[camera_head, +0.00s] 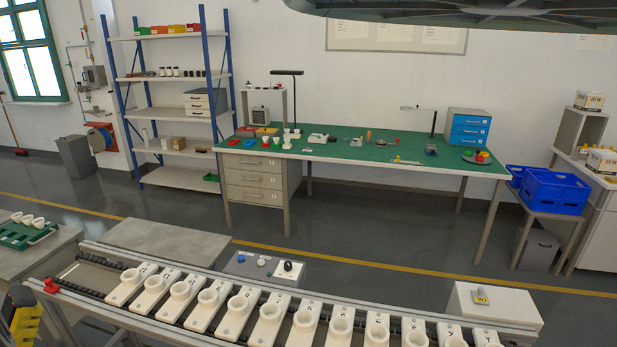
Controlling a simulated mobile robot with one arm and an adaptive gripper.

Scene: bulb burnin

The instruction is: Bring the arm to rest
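I see neither my arm nor my gripper clearly in the head view, so its pose and what it may hold are hidden. A yellow and black part (25,320) is cut off at the lower left edge; I cannot tell what it is. A conveyor (75,272) runs across the front and carries a row of several white holders with round cups (240,304). The cups I can see into look empty.
A green tray (22,236) with white pieces lies on the left bench. A control box (265,267) and a pale box (490,304) stand behind the conveyor. Beyond is open floor (400,258), then a green-topped workbench (375,150), a blue shelf rack (220,80) and blue crates (555,190).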

